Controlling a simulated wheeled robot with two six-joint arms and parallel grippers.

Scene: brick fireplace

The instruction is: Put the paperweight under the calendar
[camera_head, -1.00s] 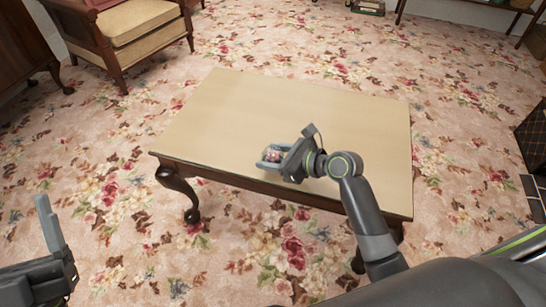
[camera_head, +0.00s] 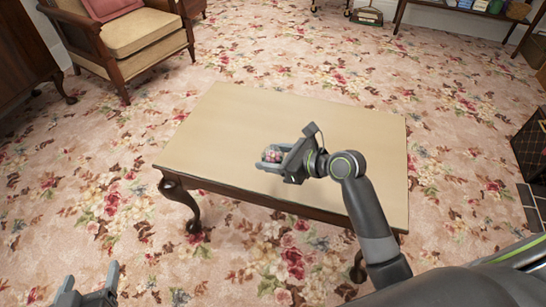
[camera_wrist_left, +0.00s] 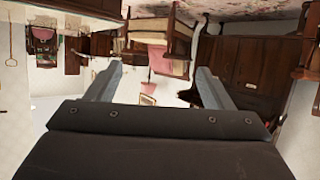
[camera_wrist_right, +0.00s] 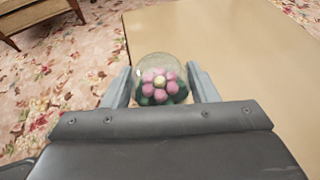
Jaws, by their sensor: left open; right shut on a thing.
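The paperweight (camera_head: 272,154) is a clear glass dome with pink and green inside. My right gripper (camera_head: 272,160) is shut on it, over the near left part of the table. In the right wrist view the paperweight (camera_wrist_right: 160,82) sits between the two fingers. Whether it touches the tabletop is hard to tell. My left gripper (camera_head: 90,284) is open and empty at the lower left, away from the table; its spread fingers (camera_wrist_left: 155,88) show in the left wrist view. I cannot make out a calendar in any view.
The low wooden table (camera_head: 330,130) has a bare pale top. A cushioned armchair (camera_head: 132,32) stands at the back left. A shelf (camera_head: 470,14) with several items is at the back right. Floral carpet around the table is clear.

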